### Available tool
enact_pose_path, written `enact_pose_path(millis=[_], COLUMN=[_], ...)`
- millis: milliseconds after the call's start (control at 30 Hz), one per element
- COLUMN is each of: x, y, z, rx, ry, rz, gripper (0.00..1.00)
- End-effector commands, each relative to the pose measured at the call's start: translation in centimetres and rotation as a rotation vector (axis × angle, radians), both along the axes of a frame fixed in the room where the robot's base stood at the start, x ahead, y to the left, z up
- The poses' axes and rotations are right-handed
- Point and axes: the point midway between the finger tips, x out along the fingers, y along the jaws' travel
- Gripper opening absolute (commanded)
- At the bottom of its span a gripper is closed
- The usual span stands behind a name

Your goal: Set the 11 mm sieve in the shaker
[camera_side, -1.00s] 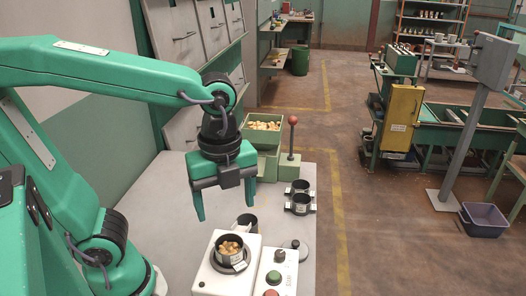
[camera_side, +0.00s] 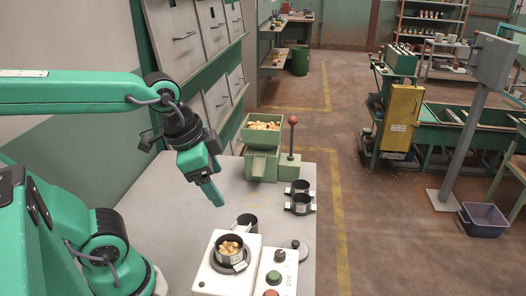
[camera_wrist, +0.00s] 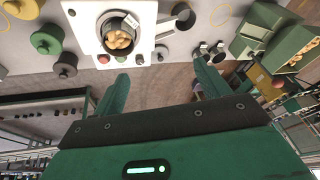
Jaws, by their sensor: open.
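The shaker (camera_side: 205,276) is a white box at the front of the table. A dark ring-shaped cup with a white tag (camera_side: 229,254) sits on it, holding several nuts; the wrist view also shows this cup (camera_wrist: 104,27). Another dark cup (camera_side: 247,223) stands just behind the shaker. Two black sieve-like rings with tags (camera_side: 299,187) (camera_side: 298,204) stand at the table's right edge. I cannot read which one is 11 mm. My gripper (camera_side: 218,203) is open and empty, tilted above the table behind the shaker. In the wrist view its fingers are spread (camera_wrist: 160,69).
A green hopper of nuts (camera_side: 263,140) and a red-knobbed lever (camera_side: 292,121) stand at the back. Green and yellow knobbed pieces (camera_wrist: 46,39) (camera_wrist: 22,8) show in the wrist view.

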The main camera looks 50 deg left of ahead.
Motion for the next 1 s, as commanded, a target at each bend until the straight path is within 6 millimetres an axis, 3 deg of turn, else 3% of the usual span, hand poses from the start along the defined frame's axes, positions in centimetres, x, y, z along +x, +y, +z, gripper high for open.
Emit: enact_pose_path(millis=[100,300,1000], x=[-0.1,-0.1,-0.1], y=[1.1,2.0,2.2], z=[0.2,0.4,0.5], rx=[-0.067,-0.145,-0.165], ry=[-0.055,-0.112,-0.123], rz=[0.199,0.402,0.446], gripper=[0.75,0.75,0.75])
